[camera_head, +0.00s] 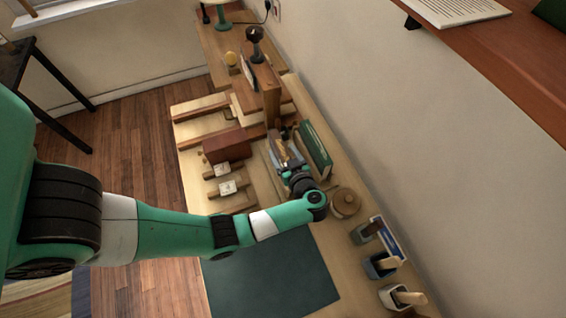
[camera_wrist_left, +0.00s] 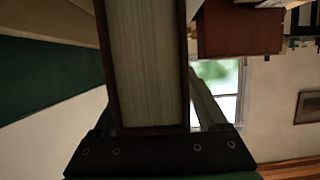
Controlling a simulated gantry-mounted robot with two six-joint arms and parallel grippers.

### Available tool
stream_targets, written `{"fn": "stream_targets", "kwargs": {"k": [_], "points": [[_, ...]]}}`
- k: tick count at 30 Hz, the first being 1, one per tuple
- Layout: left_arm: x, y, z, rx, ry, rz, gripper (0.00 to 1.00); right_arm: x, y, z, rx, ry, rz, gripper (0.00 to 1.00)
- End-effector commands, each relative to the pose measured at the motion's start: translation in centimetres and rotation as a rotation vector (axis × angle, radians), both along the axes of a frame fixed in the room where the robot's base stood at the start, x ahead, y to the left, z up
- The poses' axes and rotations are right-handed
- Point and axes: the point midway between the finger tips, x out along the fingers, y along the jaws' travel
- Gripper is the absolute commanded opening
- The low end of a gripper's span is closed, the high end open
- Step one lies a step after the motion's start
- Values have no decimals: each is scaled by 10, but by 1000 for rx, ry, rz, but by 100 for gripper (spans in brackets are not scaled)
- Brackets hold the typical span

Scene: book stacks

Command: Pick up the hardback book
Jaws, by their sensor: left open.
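A thick hardback book (camera_wrist_left: 147,65) with thin dark brown covers and a pale page block fills the middle of the left wrist view. It stands between the fingers of my left gripper (camera_wrist_left: 155,110). The jaws are open around it, and I cannot tell whether either finger touches a cover. In the head view my left gripper (camera_head: 286,163) reaches down to the bench beside a green upright book (camera_head: 314,150). There the gripper mostly hides the book between its fingers. My right gripper is not in view.
A red-brown block (camera_head: 227,145) lies left of the gripper, and it also shows in the wrist view (camera_wrist_left: 240,30). A round wooden pot (camera_head: 344,203) and several small holders stand nearer, along the wall. A dark green mat (camera_head: 270,278) is clear.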

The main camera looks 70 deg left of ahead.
Motion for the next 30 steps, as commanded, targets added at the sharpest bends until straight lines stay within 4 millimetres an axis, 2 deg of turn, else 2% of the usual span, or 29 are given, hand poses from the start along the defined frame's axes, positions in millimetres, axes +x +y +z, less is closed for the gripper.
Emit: {"fn": "stream_targets", "kwargs": {"k": [7, 18, 20, 30], "points": [[0, 3, -1, 0, 0, -1, 75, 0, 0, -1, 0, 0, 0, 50], [0, 3, -1, 0, 0, -1, 8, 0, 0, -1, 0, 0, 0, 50], [0, 3, -1, 0, 0, -1, 0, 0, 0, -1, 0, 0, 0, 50], [0, 3, -1, 0, 0, -1, 0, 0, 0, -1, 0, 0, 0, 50]]}}
